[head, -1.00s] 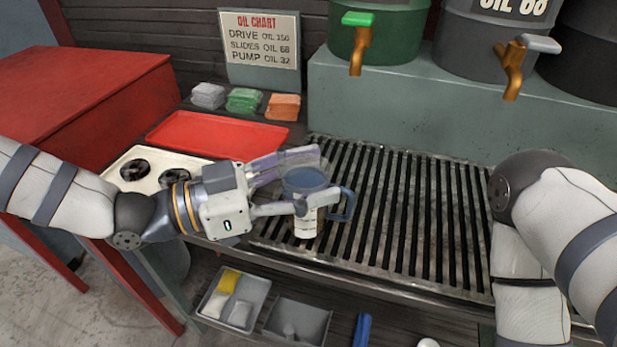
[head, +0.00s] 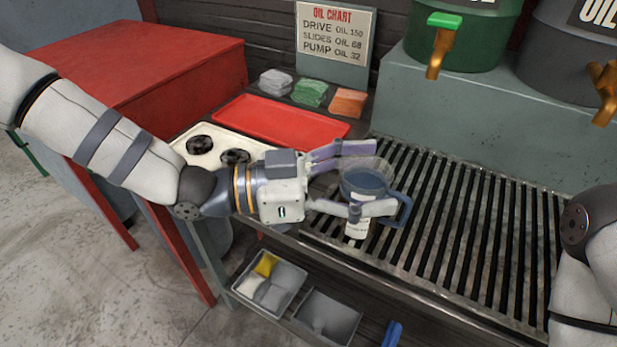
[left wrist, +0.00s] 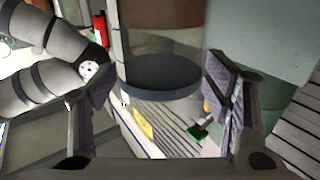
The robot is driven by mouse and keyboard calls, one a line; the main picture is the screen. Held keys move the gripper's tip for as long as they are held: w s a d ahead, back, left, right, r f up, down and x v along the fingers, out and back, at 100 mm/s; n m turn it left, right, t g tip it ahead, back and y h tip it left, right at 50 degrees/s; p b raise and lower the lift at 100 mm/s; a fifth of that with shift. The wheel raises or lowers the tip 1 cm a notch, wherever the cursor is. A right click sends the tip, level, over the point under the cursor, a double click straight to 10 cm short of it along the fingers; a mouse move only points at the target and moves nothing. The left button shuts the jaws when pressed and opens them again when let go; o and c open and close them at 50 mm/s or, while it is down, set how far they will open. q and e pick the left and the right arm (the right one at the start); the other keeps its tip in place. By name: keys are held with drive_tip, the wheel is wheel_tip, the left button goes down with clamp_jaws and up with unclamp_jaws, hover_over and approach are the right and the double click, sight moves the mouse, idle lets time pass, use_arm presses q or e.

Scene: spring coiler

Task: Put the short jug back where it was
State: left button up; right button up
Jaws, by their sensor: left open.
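The jug (head: 366,187) is clear with a dark blue band or contents, a blue handle on its right and a white label low down. It appears upright at the left end of the slatted grating (head: 455,235). My left gripper (head: 370,177) reaches in from the left, open, with one finger on the far side of the jug and one on the near side. The near finger hides part of it. In the left wrist view the jug (left wrist: 165,78) lies between the spread fingers, with gaps on both sides. My right gripper is out of view.
A red tray (head: 270,125), a cream tray with black round parts (head: 190,160) and folded cloths (head: 310,92) lie behind my left arm. Drums with taps stand on the grey block (head: 470,125). Bins (head: 270,284) sit below. The grating right of the jug is clear.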

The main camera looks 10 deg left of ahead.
use_arm(q)
drive_tip(key=v, duration=1.1)
drive_tip(key=shift+a+p, duration=0.35)
drive_tip(key=shift+p, duration=0.05)
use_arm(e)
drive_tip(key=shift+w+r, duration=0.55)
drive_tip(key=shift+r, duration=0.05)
use_arm(q)
drive_tip(key=shift+s, duration=0.15)
